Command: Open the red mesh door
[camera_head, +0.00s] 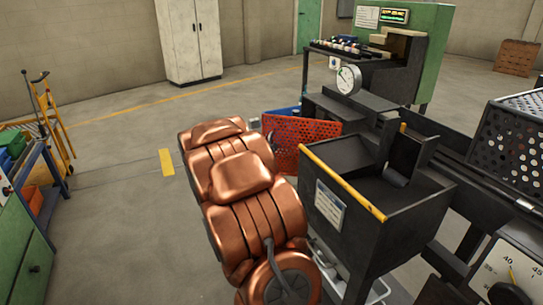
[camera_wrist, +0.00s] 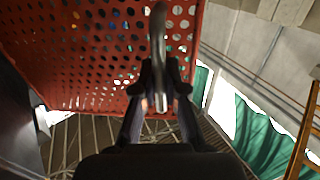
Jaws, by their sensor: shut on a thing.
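The red mesh door (camera_head: 312,131) stands at the left side of the dark machine in the head view, beyond my copper-coloured arm, which covers part of its left side. In the wrist view the red perforated door panel (camera_wrist: 75,55) fills the upper left. A grey metal handle (camera_wrist: 158,35) runs along near its right edge. My gripper (camera_wrist: 161,90) is shut on this handle, with one dark finger on each side of it. The gripper is hidden behind my arm in the head view. The door's hinge cannot be made out.
A dark bin with a yellow-edged rim (camera_head: 342,180) stands right beside my arm. A dial gauge (camera_head: 348,80) and a green cabinet (camera_head: 430,50) are behind the door. A blue cart (camera_head: 35,195) stands at far left. The floor between cart and arm is clear.

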